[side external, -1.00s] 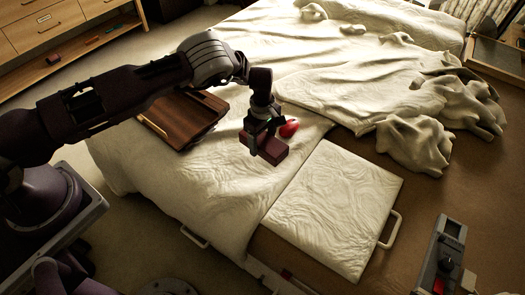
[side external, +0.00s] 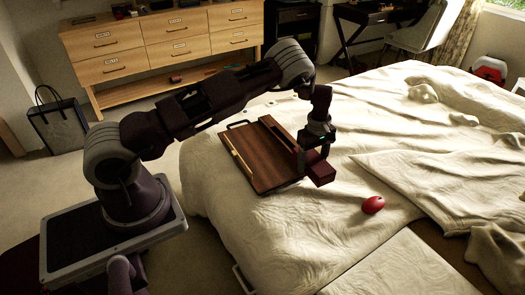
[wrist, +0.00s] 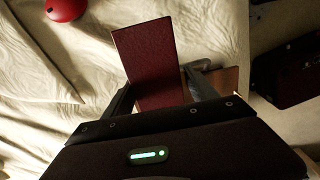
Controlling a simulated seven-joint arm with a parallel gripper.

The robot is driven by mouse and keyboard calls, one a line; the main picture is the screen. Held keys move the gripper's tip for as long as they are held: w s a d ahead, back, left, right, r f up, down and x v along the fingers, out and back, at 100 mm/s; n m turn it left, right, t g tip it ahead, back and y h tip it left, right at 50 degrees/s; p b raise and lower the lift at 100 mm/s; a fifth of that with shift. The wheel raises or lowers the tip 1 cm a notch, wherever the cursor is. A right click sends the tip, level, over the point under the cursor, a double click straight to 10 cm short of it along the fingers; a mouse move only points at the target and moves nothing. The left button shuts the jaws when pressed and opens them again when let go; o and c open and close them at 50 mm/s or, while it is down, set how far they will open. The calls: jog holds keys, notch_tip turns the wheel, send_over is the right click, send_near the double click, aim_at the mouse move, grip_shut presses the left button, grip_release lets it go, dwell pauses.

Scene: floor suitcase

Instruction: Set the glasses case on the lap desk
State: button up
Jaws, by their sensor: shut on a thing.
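The glasses case (side external: 322,174) is a dark red, long box. My gripper (side external: 315,158) is shut on it and holds it above the bed, beside the right edge of the lap desk. In the wrist view the case (wrist: 150,58) sticks out from between the fingers. The lap desk (side external: 258,160) is a brown wooden board with a dark handle and a lighter strip, lying at the bed's near left corner. In the wrist view only a small piece of it (wrist: 229,80) shows, right of the case; the rest is hidden or out of frame.
A red rounded object (side external: 373,205) lies on the bed to the right of the case; it also shows in the wrist view (wrist: 66,8). The rumpled white bedding (side external: 285,235) around it is mostly clear. A wooden drawer unit (side external: 165,50) stands behind.

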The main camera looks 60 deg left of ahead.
notch_tip(320, 180, up, 3)
send_over(262, 159)
notch_tip(262, 159, down, 10)
jog(key=shift+w+d, duration=0.1)
jog(key=shift+f, duration=0.1)
jog(key=o, duration=1.5)
